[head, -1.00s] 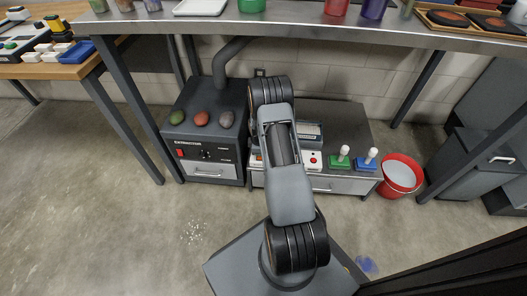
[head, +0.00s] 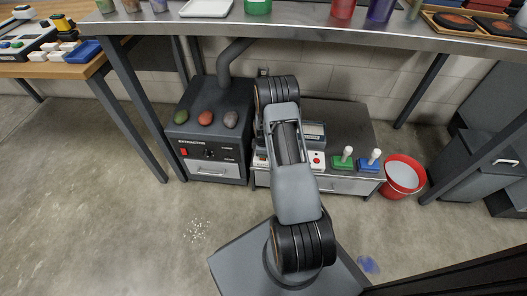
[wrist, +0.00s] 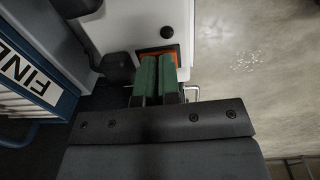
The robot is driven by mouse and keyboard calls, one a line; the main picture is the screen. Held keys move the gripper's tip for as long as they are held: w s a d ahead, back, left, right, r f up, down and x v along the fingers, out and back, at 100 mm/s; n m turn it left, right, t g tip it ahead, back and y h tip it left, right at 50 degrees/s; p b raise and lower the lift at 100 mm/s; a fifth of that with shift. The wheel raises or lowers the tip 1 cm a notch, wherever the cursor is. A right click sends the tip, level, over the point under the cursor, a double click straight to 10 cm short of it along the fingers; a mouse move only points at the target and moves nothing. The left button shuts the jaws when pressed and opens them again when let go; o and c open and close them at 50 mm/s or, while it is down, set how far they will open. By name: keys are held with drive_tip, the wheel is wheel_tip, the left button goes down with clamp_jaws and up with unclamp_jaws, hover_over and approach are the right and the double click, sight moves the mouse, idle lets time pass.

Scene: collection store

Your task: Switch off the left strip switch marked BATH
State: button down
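In the wrist view my gripper (wrist: 158,60) has its two green fingers side by side, with no clear gap at the tips. The tips lie over an orange switch (wrist: 172,47) set in a white panel (wrist: 118,20). Much of the switch is hidden behind the fingers, and I cannot tell whether they touch it. In the head view the white panel (head: 316,167) shows either side of my arm, with a small orange patch at its left end. My gripper is hidden there behind the arm. No BATH marking is readable.
A dark extractor box (head: 207,150) with several coloured stones stands to the left. A steel table (head: 300,14) spans above.

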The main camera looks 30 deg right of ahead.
drive_tip(key=shift+s+a+f, duration=0.25)
drive_tip(key=shift+s+f, duration=0.05)
drive_tip(key=shift+s, duration=0.15)
wheel_tip(320, 180, up, 15)
drive_tip(key=p, duration=0.6)
drive_tip(key=shift+w+f+p, duration=0.15)
drive_tip(key=shift+w+p, duration=0.05)
drive_tip(key=shift+p, duration=0.1)
